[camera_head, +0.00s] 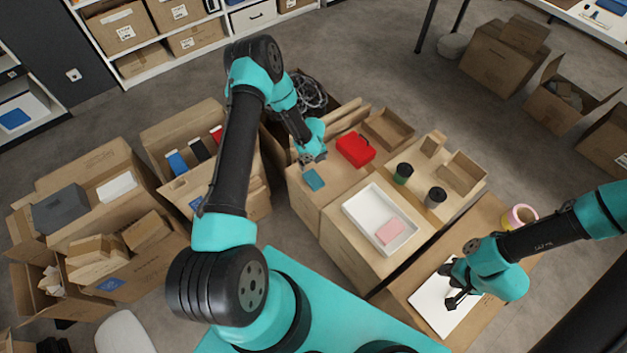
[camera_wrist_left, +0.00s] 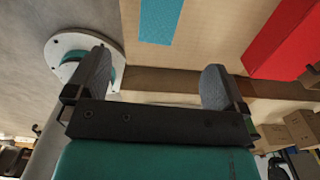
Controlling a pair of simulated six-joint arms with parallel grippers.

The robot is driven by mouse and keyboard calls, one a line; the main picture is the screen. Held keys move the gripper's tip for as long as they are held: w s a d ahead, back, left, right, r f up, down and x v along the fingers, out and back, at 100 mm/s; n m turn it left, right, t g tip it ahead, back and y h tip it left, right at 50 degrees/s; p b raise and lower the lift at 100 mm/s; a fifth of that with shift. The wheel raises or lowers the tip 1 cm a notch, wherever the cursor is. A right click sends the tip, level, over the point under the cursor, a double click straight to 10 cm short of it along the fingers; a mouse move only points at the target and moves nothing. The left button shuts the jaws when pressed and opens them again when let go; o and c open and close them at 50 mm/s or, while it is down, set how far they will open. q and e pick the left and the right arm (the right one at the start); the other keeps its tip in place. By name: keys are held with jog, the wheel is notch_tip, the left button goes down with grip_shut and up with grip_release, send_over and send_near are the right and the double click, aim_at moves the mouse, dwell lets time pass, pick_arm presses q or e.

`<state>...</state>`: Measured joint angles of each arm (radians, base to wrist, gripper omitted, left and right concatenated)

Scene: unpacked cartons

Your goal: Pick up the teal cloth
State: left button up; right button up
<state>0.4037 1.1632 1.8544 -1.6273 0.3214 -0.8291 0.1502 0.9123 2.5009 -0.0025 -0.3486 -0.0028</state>
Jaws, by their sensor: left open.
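The teal cloth (camera_head: 314,180) is a small folded block lying flat near the left edge of a carton top in the head view. It also shows in the left wrist view (camera_wrist_left: 161,20), cut off by the top edge. My left gripper (camera_head: 308,160) is just behind the cloth, above the carton. In the left wrist view its two grey fingers (camera_wrist_left: 152,78) are wide apart with nothing between them. My right gripper (camera_head: 453,287) is low over a white sheet at the lower right; its jaw opening is too small to make out.
A red box (camera_head: 355,149) lies close to the right of the cloth. A white tray (camera_head: 352,208) with a pink block (camera_head: 390,231) stands in front. Opened cartons crowd the left.

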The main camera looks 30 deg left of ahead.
pick_arm(q)
send_over(314, 178)
jog(key=f, duration=0.8)
jog(key=shift+a, duration=0.3)
jog(key=shift+s+d+f, duration=0.1)
jog(key=shift+d+f, duration=0.05)
jog(key=shift+f, duration=1.1)
jog(key=shift+d+f, duration=0.1)
jog(key=shift+f, duration=1.15)
jog(key=shift+c, duration=0.5)
jog(key=c, duration=0.9)
